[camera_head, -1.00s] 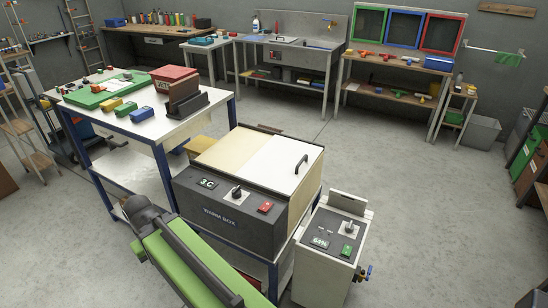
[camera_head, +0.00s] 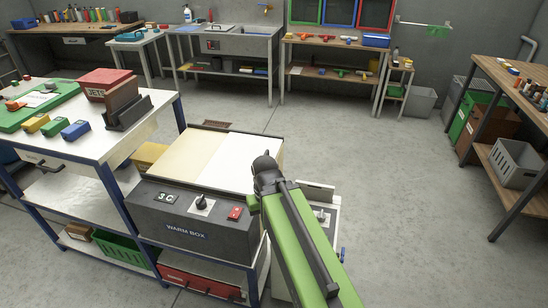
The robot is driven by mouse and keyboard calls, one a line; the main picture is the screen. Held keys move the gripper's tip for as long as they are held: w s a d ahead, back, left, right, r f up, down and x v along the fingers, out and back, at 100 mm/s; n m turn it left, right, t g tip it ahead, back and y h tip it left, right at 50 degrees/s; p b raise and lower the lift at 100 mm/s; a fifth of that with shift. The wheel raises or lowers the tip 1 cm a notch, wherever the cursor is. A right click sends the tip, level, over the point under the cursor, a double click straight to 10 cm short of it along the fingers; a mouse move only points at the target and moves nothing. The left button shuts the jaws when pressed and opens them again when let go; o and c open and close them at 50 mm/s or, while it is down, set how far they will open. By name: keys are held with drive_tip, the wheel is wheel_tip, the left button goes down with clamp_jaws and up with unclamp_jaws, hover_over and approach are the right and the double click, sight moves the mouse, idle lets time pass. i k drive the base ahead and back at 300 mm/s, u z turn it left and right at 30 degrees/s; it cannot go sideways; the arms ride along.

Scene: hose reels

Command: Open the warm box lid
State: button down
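The warm box (camera_head: 176,226) is a dark grey box with its name on the front, a dial, a red switch and a small display. Its lid (camera_head: 240,160) is a flat panel, part cream and part white, and lies closed on top. My green and black arm reaches up from the bottom right and crosses the box's right front corner. The arm's far end is a dark rounded part near the lid's right edge. The lid's handle is hidden behind it. No gripper fingers can be made out.
A white-topped bench (camera_head: 150,115) with blue legs stands to the left, with a red-lidded box (camera_head: 108,85) and coloured blocks. A grey cabinet (camera_head: 322,212) stands right of the warm box, partly behind my arm. Open floor (camera_head: 390,170) lies to the right and behind.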

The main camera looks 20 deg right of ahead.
sight(229, 168)
drive_tip(key=z, duration=0.15)
drive_tip(key=k, duration=0.8)
drive_tip(key=u, duration=0.2)
drive_tip(key=i, duration=0.8)
drive_tip(key=z, duration=0.05)
drive_tip(key=k, duration=0.5)
drive_tip(key=u, duration=0.3)
drive_tip(key=i, duration=1.25)
drive_tip(key=u, duration=0.55)
